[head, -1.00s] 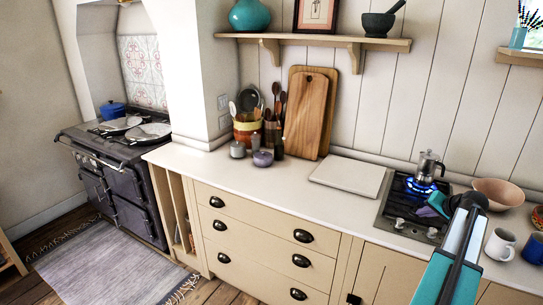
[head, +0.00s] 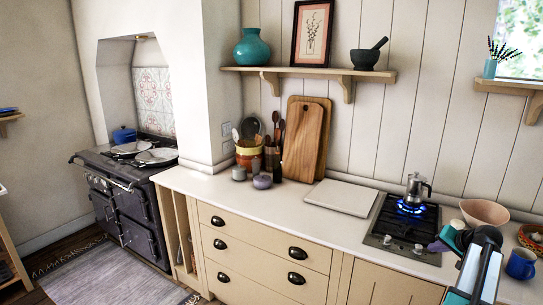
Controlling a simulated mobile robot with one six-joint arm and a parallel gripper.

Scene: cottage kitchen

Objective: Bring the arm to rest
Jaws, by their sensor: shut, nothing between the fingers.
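My arm (head: 478,268) rises from the bottom right of the head view. My gripper (head: 442,241), with teal and purple parts, is at its far end, over the right front of the hob. It is shut and empty. The wrist hides part of the counter behind it.
A moka pot (head: 416,189) stands on the hob (head: 385,228) over a lit blue flame. A pinkish bowl (head: 485,212) and a blue mug (head: 521,263) are close to my arm on the right. A white board (head: 342,197) lies left of the hob.

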